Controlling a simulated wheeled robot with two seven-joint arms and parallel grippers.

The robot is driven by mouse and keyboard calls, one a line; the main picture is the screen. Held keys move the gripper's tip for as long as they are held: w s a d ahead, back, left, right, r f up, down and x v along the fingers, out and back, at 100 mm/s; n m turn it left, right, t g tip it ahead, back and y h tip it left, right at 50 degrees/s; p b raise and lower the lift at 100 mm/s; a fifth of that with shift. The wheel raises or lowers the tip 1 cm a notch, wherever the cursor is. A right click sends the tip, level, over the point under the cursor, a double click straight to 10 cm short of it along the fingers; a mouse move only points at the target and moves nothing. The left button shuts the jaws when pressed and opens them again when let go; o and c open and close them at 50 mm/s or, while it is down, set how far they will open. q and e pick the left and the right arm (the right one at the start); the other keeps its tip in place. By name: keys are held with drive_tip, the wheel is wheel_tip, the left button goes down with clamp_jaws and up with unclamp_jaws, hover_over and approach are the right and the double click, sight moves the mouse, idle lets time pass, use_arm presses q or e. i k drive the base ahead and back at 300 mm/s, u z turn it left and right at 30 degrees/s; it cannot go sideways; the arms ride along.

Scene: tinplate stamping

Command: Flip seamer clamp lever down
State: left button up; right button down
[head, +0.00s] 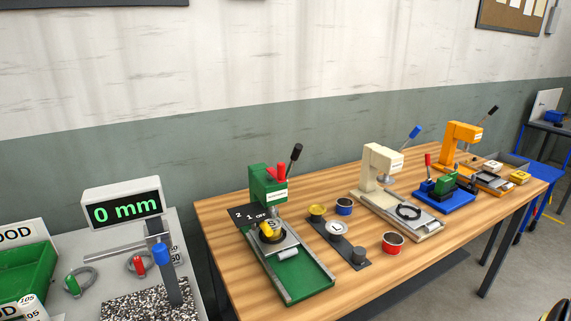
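Several bench machines stand on the wooden table; their labels are too small to read, so I cannot tell for sure which is the seamer. The green machine (266,184) has a raised, tilted black-tipped lever (294,158) and a red part (276,171). The cream machine (381,165) has a raised blue-tipped lever (414,132). A low blue-based fixture (446,199) has an upright red lever (428,161) and a green block. The orange machine (461,139) has a raised black-tipped lever (491,112). Neither of my grippers is in view.
The wooden table (221,207) also holds a red tin (392,243), a blue tin (344,206) and a yellow tin (317,211). At left, a grey bench (190,291) carries a "0 mm" display (123,204) and a green bin (26,274). A blue-framed stand (548,155) is far right.

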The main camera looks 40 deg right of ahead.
sight(297, 151)
drive_tip(key=u, duration=2.5)
drive_tip(key=k, duration=1.55)
drive_tip(key=z, duration=2.25)
drive_tip(key=i, duration=0.5)
